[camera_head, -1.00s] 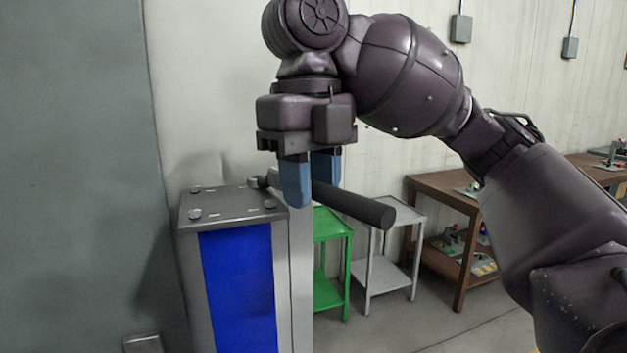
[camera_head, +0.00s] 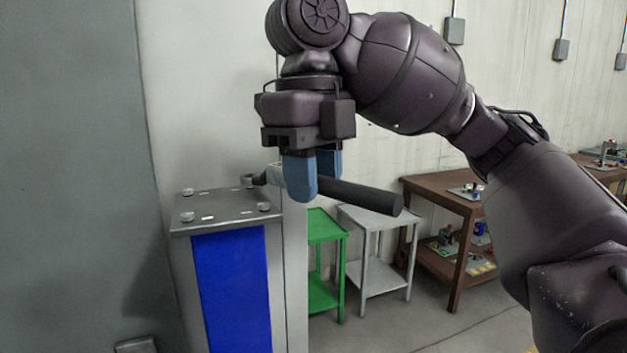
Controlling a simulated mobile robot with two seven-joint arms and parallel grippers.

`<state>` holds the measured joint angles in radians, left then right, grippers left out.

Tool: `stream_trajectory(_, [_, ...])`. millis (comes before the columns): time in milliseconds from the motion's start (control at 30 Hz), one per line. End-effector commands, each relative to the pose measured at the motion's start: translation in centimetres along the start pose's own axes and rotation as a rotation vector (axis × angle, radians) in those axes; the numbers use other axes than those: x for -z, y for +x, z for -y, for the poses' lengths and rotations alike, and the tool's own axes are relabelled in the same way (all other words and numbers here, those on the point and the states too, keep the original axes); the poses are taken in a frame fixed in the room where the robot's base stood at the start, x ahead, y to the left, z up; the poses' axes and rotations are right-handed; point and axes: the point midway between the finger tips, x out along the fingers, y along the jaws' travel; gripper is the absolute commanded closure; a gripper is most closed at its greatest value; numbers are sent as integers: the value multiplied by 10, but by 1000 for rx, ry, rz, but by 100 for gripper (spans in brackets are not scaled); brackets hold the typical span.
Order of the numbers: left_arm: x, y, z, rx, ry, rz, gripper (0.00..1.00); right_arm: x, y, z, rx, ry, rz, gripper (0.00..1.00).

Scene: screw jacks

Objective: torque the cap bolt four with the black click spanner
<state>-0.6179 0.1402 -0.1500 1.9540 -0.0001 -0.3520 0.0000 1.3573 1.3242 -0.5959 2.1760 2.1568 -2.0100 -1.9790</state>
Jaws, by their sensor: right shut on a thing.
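My right gripper (camera_head: 316,180) has blue fingers pointing down and is shut on the black click spanner (camera_head: 360,196). The spanner's dark handle sticks out to the right of the fingers, and its metal head points left. The head reaches the far right corner of the pedestal's cap plate (camera_head: 226,210), close to the corner bolt there (camera_head: 248,180). I cannot tell whether it is seated on that bolt. Other cap bolts show at the far left (camera_head: 188,192), near left (camera_head: 187,217) and near right (camera_head: 264,207) corners. No number is legible. My left gripper is out of view.
The grey pedestal has a blue front panel (camera_head: 231,290). A large grey surface (camera_head: 65,170) fills the left side. Behind are a green cart (camera_head: 326,236), a grey cart (camera_head: 378,218) and a brown bench (camera_head: 432,188) with small items. Some floor is clear at lower right.

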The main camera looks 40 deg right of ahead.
Motion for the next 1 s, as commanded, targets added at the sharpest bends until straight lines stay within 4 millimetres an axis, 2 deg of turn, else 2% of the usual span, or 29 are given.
stream_trajectory(233, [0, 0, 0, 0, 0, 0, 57, 1, -9, 0, 0, 0, 1, 100])
stream_trajectory(567, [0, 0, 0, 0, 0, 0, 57, 2, -10, 0, 0, 0, 1, 100])
stream_trajectory(1000, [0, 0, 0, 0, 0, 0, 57, 44, -20, 1, 0, 1, 2, 100])
